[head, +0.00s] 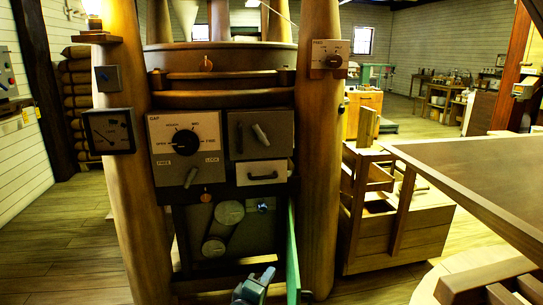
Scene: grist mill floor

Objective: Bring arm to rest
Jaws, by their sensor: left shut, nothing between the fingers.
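My left gripper (262,277) shows at the bottom edge, a little left of the middle. It is blue-grey, with its fingers shut and nothing between them. It is in front of the lower part of the mill and just left of a green upright panel (293,258), apart from or touching it I cannot tell. Most of my left arm is below the picture. My right gripper is not in view.
The mill stands between two thick wooden posts (321,140), with a gap dial panel (186,143) and a gauge (108,131). A wooden bin (400,235) stands to the right. A large brown surface (480,175) fills the right edge. Floor at left (60,245) is clear.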

